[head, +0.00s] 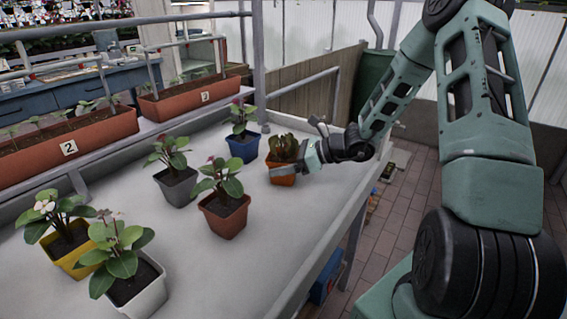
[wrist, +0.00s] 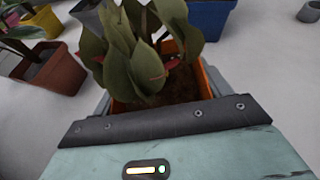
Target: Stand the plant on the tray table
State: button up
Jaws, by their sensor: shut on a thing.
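A small plant in an orange pot (head: 283,176) is at the right part of the white tray table (head: 256,270), close to its far right edge. My gripper (head: 281,170) reaches in from the right and is shut on this orange pot. In the wrist view the orange pot (wrist: 207,82) sits between my fingers, with broad green leaves (wrist: 137,52) rising above it and dark soil inside. The plant looks upright. I cannot tell whether the pot's base touches the table.
Other potted plants stand on the table: a blue pot (head: 242,147) just behind, a terracotta pot (head: 226,216) and a grey pot (head: 178,187) to the left, yellow (head: 88,262) and white (head: 140,292) pots at front left. Long planters (head: 60,150) line the left ledge. Bare surface lies front right.

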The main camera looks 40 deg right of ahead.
jog(key=shift+f, duration=0.1)
jog(key=o, duration=1.2)
